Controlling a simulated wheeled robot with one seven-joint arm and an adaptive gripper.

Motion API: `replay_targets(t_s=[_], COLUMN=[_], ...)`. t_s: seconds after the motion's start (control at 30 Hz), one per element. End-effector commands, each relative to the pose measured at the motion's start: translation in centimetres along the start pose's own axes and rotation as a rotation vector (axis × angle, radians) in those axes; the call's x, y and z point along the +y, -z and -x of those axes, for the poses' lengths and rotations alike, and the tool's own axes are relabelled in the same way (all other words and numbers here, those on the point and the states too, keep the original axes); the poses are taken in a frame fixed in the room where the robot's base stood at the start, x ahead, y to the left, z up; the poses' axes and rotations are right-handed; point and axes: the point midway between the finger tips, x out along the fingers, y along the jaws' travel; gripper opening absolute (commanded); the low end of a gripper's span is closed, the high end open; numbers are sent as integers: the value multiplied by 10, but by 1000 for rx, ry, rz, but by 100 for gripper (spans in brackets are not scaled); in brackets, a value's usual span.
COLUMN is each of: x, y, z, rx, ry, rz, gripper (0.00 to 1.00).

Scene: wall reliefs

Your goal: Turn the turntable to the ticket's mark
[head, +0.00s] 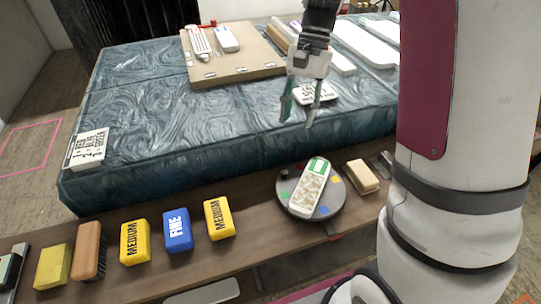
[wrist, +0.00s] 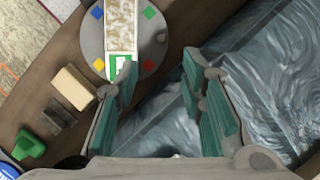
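The turntable (head: 338,196) is a dark grey disc on the wooden shelf, with small coloured marks near its rim. A pale patterned panel (head: 310,192) with a green end lies across it. In the wrist view, the turntable (wrist: 145,38) shows blue, green, yellow and red marks, and the panel's green end points toward my gripper, between yellow and red. A white card (head: 88,149) with a printed colour list lies at the table's left corner. Another printed white card (head: 315,93) lies beyond my gripper; its text is unclear. My gripper (head: 301,106) is open and empty, above the table's near side.
Yellow and blue labelled blocks (head: 177,230) line the shelf to the left. A beige block (head: 361,176) sits right of the turntable. A cardboard board (head: 232,60) with white pieces and several white slabs (head: 366,43) lie farther back. The table's middle left is clear.

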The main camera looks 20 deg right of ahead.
Motion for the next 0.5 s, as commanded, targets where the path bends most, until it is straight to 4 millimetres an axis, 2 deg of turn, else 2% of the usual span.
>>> replay_targets(t_s=[0.1, 0.27, 0.5], x=[-2, -3, -2], y=[11, 11, 10], z=[-11, -23, -67], rx=[-15, -19, -20], ry=[-5, -7, -9], rz=[-24, -27, -25], gripper=[36, 36, 36])
